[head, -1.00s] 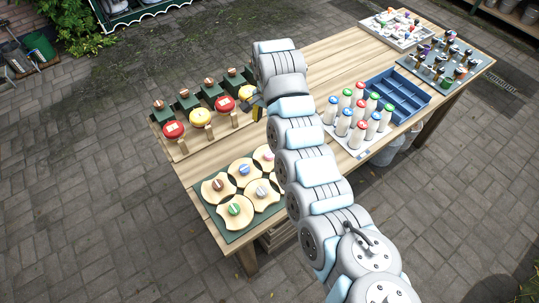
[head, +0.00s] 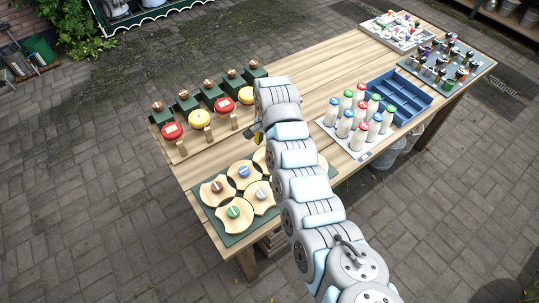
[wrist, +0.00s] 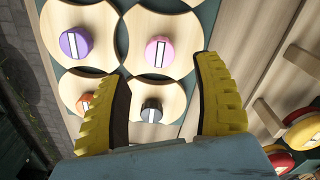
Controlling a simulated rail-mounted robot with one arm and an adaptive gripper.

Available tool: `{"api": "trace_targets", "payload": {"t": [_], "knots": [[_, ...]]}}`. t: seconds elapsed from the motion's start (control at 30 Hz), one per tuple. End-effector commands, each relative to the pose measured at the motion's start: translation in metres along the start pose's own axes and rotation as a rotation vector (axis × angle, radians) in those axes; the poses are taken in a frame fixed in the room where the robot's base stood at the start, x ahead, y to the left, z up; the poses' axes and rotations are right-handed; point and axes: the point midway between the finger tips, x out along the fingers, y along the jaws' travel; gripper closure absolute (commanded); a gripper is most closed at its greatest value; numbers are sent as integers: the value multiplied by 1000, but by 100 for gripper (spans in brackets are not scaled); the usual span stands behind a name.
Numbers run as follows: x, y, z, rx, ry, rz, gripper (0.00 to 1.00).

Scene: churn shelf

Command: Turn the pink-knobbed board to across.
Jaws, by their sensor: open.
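The pink-knobbed board (wrist: 180,24) is a pale wooden piece with scooped sides, at the top middle of the wrist view. Its pink knob (wrist: 159,52) has a white bar running nearly up and down in that picture. My gripper (wrist: 162,75) is open and empty. Its yellow fingers lie either side of the pink knob in the picture, apart from it; the height gap is hard to tell. In the head view my gripper (head: 257,137) shows only partly beside my arm, at the boards' far edge. My arm hides the pink knob there.
Neighbouring boards carry purple (wrist: 76,42), orange (wrist: 85,103) and dark (wrist: 151,111) knobs close by. The boards lie on a green base (head: 229,238). Red and yellow round pieces (head: 201,120) stand behind. Bottles (head: 359,135) and a blue crate (head: 424,98) stand to the right.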

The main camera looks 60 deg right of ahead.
Motion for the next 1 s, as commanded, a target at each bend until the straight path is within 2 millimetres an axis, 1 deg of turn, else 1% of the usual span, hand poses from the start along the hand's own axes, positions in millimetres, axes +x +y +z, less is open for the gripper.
{"api": "trace_targets", "payload": {"t": [0.03,0.3,0.5,0.73,1.0], "knots": [[8,1,1,-1,-3,3,33],[35,2,1,0,-4,3,33],[51,0,0,-2,-1,3,33],[60,0,-1,-1,1,-1,33],[63,0,0,0,1,-1,33]]}}
